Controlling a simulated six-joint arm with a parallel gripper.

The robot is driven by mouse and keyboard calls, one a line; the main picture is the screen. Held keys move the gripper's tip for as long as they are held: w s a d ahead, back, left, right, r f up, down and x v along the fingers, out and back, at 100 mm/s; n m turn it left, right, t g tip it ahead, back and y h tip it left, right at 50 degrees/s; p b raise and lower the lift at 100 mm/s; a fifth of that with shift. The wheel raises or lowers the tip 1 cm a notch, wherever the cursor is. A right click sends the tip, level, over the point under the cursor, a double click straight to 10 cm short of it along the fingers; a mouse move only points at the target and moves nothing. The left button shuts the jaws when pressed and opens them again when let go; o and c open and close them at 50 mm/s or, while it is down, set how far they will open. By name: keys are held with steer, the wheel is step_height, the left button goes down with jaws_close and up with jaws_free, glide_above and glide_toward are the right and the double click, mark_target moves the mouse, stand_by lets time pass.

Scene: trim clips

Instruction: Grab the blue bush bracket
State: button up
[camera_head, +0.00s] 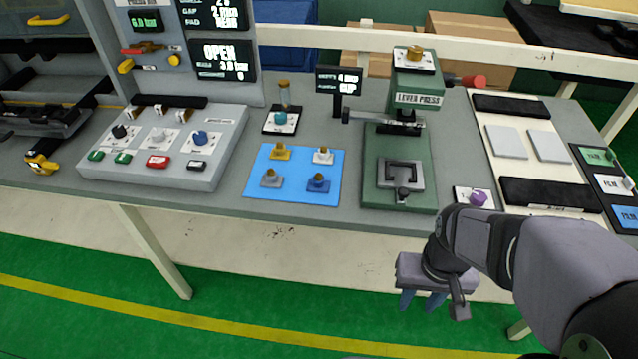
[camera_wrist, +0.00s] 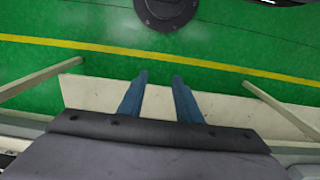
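A yellow bracket (camera_head: 280,152), a white bracket (camera_head: 323,156) and a grey bracket (camera_head: 271,178) stand on the same mat. My gripper (camera_head: 422,300) hangs in front of the bench edge, to the right of the mat and well apart from the blue bracket. In the wrist view its two blue fingers (camera_wrist: 160,78) are apart with nothing between them. No bracket shows in the wrist view.
The green lever press (camera_head: 383,206) stands right of the mat. A purple knob (camera_head: 478,198) is near the bench edge. A grey control box (camera_head: 165,150) lies left, and a small stand with a teal knob (camera_head: 281,118) is behind the mat. The bench front edge lies between gripper and mat.

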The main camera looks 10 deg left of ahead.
steer(key=shift+o, duration=0.9)
